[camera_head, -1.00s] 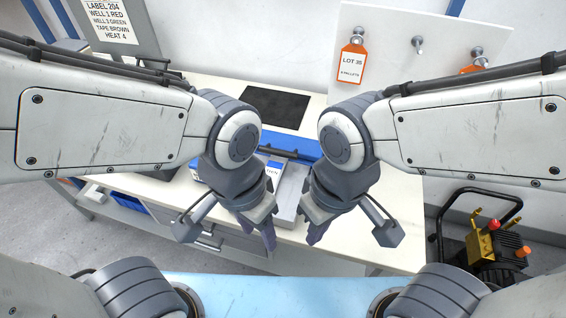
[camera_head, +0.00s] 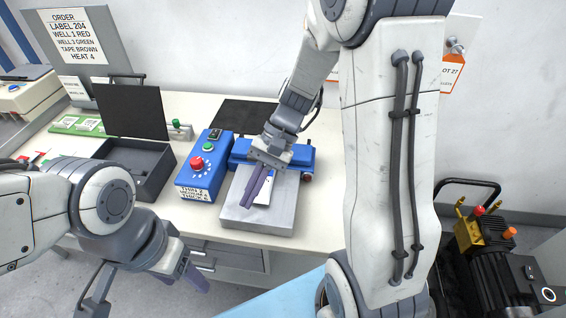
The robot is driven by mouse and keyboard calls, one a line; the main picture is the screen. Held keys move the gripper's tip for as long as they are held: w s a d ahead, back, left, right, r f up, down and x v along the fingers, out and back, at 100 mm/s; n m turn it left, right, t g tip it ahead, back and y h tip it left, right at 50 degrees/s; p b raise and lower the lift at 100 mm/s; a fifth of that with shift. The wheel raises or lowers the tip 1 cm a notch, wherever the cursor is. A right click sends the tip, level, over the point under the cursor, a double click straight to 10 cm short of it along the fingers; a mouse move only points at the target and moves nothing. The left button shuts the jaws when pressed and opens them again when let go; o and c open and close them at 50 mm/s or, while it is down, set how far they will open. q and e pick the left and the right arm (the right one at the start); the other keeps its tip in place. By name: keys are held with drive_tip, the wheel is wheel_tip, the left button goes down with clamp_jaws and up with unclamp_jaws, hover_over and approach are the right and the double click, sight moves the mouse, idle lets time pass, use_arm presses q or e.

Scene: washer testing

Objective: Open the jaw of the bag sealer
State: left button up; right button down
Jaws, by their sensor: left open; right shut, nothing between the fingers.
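The bag sealer has a blue control box (camera_head: 204,172) with a red knob and a green button, a blue jaw bar (camera_head: 300,156) and a grey metal plate (camera_head: 283,215) in front. The bar's middle is hidden behind my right wrist; I cannot tell whether the jaw is open or shut. A white sheet or bag (camera_head: 266,191) lies on the plate. My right gripper (camera_head: 247,203) is shut and empty, over the plate in front of the bar. My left gripper (camera_head: 192,282) is open and empty, low at the table's front edge, left of the plate.
An open dark box (camera_head: 140,160) with a raised lid stands left of the sealer. A black mat (camera_head: 240,113) lies behind the sealer. A sign board (camera_head: 75,45) stands at the back left. A compressor (camera_head: 490,240) is on the floor at the right.

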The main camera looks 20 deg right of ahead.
sight(292, 173)
drive_tip(key=w+d+f+m+t+y, duration=0.1)
drive_tip(key=w+d+f+m+t, duration=0.1)
drive_tip(key=d+m, duration=0.1)
drive_tip(key=w+d+f+m+t+y+b, duration=0.1)
drive_tip(key=w+d+f+m+t+y, duration=0.1)
drive_tip(key=d, duration=0.4)
drive_tip(key=w+d+f+m+t+y+b, duration=0.1)
drive_tip(key=w+d+f+m+t, duration=0.1)
drive_tip(key=w+d+m, duration=0.1)
drive_tip(key=shift+w+d+f+m, duration=0.1)
drive_tip(key=shift+w+d+m, duration=0.05)
drive_tip(key=shift+d+m, duration=0.25)
drive_tip(key=shift+w+d+f+m, duration=0.15)
drive_tip(key=shift+d+m, duration=0.15)
drive_tip(key=shift+d, duration=0.15)
drive_tip(key=w+d+f+m+t, duration=0.1)
drive_tip(key=d+f+m+t, duration=0.15)
drive_tip(key=d, duration=0.25)
drive_tip(key=d+f+m+t, duration=0.1)
drive_tip(key=d+m+t, duration=0.2)
drive_tip(key=d, duration=0.3)
drive_tip(key=p+x, duration=0.1)
drive_tip(key=x, duration=0.9)
drive_tip(key=shift+d+m, duration=0.15)
drive_tip(key=shift+m, duration=0.1)
